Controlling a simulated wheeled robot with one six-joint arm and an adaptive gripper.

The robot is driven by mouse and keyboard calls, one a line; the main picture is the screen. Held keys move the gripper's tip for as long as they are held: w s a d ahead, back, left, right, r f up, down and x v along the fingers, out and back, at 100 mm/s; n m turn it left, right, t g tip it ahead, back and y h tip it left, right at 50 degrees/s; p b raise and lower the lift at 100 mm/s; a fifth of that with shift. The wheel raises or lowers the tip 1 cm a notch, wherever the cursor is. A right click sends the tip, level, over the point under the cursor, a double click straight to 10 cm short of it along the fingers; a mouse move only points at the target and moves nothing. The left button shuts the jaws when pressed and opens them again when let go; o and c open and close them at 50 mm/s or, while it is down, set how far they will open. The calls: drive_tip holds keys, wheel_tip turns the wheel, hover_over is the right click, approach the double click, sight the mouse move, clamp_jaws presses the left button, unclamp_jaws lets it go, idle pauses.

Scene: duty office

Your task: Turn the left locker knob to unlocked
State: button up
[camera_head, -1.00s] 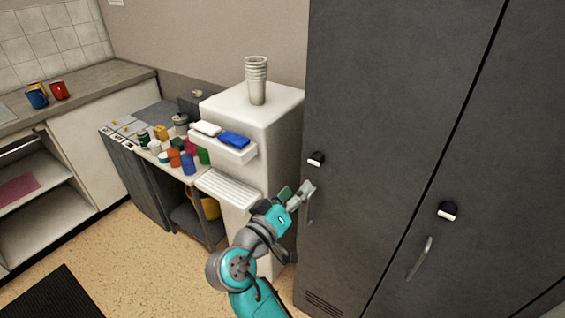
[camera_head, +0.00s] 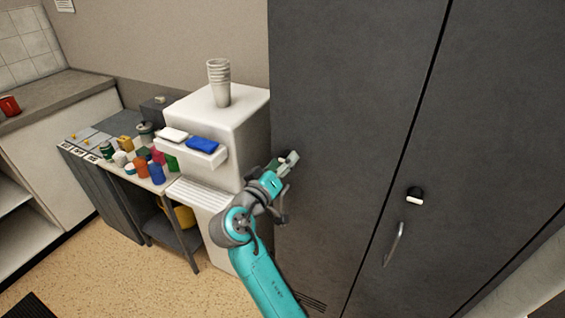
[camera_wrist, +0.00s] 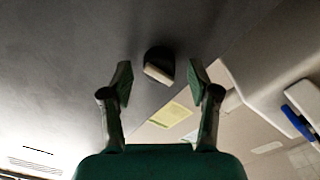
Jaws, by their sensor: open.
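The left locker knob (camera_wrist: 159,66) is black with a pale bar, and shows in the wrist view ahead of my open gripper (camera_wrist: 160,80), between the lines of its two fingers. The fingers look apart from the knob. In the head view my gripper (camera_head: 288,160) is at the left locker door (camera_head: 330,120) and hides the left knob. The right locker knob (camera_head: 414,196), black with a pale bar, sits on the right door (camera_head: 490,150) above a curved handle (camera_head: 394,243).
A white dispenser (camera_head: 240,115) with stacked cups (camera_head: 219,82) stands close left of the locker. A blue item (camera_head: 203,144) and a white item lie on its ledge. A cart (camera_head: 150,185) with several coloured containers stands further left. Floor is clear in front.

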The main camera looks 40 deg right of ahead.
drive_tip(key=shift+d, duration=0.15)
drive_tip(key=c, duration=1.2)
drive_tip(key=shift+o, duration=0.2)
drive_tip(key=shift+m, duration=8.9)
